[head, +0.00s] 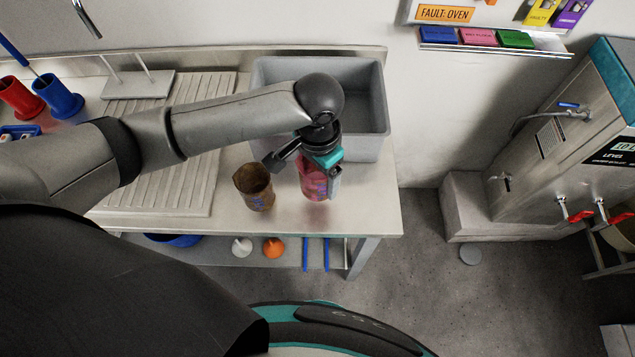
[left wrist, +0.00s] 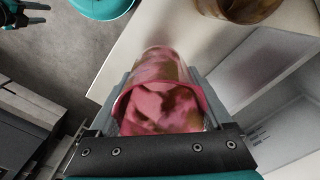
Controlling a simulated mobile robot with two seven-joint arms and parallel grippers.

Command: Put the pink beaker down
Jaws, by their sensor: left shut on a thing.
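The pink beaker (head: 313,182) is at the right end of the steel bench, in front of the grey basin. My left gripper (head: 320,170) comes down over it from above and is shut on it. In the left wrist view the pink beaker (left wrist: 160,95) sits between the two fingers of the left gripper (left wrist: 160,100), with mottled pink and brown showing inside its rim. I cannot tell whether its base touches the bench top (head: 365,205). My right gripper is not clearly seen in the head view; a dark gripper (left wrist: 14,12) shows at the top left of the wrist view.
A brown beaker (head: 254,188) stands just left of the pink one. The grey basin (head: 262,75) is behind, and a ribbed drainboard (head: 190,195) lies left. The bench's right edge is close by.

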